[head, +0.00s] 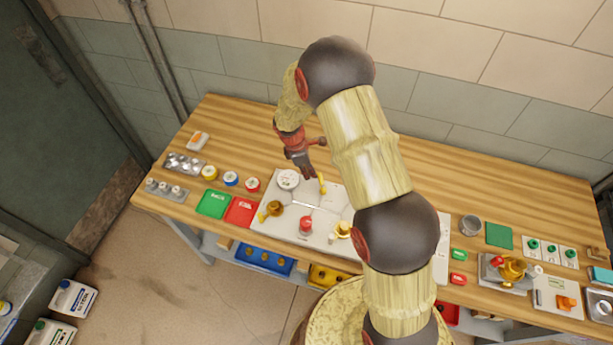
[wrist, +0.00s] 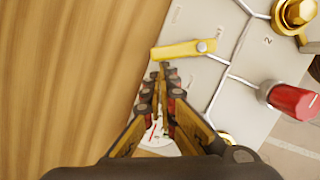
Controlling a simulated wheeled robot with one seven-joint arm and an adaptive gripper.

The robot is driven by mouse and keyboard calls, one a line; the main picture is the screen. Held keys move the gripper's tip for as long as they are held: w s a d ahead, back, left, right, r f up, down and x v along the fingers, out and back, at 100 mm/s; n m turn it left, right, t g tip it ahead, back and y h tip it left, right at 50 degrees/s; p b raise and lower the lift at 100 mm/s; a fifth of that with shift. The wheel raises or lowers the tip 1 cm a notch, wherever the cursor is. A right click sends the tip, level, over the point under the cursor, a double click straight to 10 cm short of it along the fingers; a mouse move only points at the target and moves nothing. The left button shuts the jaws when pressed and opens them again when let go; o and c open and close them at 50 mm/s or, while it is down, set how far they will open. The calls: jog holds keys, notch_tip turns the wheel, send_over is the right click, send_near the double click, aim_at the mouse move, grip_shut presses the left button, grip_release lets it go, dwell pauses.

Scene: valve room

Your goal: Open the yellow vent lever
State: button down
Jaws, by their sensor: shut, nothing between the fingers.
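The yellow vent lever (wrist: 185,50) is a flat bar on the grey-white panel (wrist: 235,80). In the wrist view it lies nearly level across the picture, with a round pivot at its right end. In the head view the lever (head: 322,186) shows small near the back of the panel, just right of my gripper (head: 312,174). In the wrist view my gripper (wrist: 161,68) is shut and empty. Its fingertips are just below the lever's left half; I cannot tell whether they touch it. My fingers partly hide a white dial gauge (wrist: 155,135).
On the panel are a red knob (wrist: 292,101), a brass valve (wrist: 296,14) and thin pipe lines. Green (head: 213,203) and red (head: 241,211) trays lie left of the panel. Bare wooden bench (wrist: 70,80) lies along its back edge. The wall stands behind the bench.

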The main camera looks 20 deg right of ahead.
aim_at(318, 173)
jog(key=d+m, duration=0.1)
jog(key=m, duration=0.2)
jog(key=shift+w+d+g, duration=0.3)
jog(key=shift+d+g, duration=0.1)
jog(key=shift+d+m+y+b, duration=0.3)
jog(key=shift+d+m, duration=0.25)
jog(key=shift+m, duration=0.45)
jog(key=shift+a, duration=0.1)
